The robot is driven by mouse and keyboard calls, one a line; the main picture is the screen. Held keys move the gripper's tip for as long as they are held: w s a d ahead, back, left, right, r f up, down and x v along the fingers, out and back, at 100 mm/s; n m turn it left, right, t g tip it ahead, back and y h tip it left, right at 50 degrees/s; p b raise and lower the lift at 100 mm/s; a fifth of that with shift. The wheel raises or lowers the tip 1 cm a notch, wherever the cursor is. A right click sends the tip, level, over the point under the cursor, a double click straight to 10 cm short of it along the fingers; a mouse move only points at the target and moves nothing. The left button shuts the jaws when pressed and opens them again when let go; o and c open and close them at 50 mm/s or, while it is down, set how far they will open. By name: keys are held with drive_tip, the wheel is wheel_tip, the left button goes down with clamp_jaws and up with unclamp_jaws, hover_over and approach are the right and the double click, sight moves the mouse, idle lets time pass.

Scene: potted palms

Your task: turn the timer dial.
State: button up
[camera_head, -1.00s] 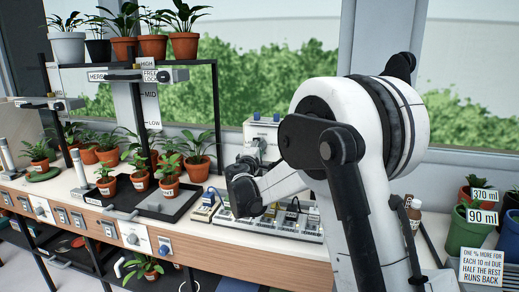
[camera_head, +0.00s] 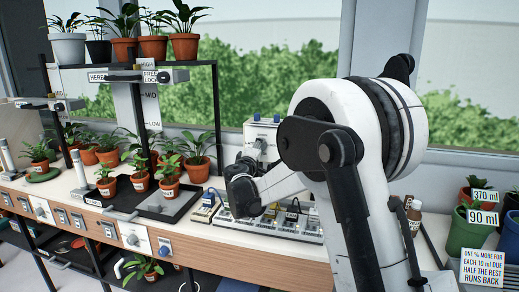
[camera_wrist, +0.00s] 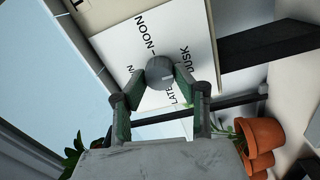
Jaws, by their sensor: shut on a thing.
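The timer dial (camera_wrist: 160,72) is a round grey knob with a light pointer mark. It sits on a white plate (camera_wrist: 135,45) printed with "NOON", "DUSK" and a partly covered "LATE". The mark points toward the lower right, near the "LATE" and "DUSK" words. My gripper (camera_wrist: 160,76) is shut on the dial, one finger on each side. In the head view my gripper (camera_head: 243,185) is at the back of the bench, in front of a white box (camera_head: 262,135) with blue knobs on top. The dial is hidden there by my arm.
Potted plants (camera_head: 170,165) stand left of my gripper, and terracotta pots (camera_wrist: 262,135) show at the lower right of the wrist view. A grey module tray (camera_head: 295,230) lies below my wrist. A dark bar (camera_wrist: 270,45) runs close to the plate's right side.

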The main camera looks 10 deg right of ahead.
drive_tip(key=o, duration=1.1)
drive_tip(key=v, duration=1.2)
drive_tip(key=shift+d, duration=0.1)
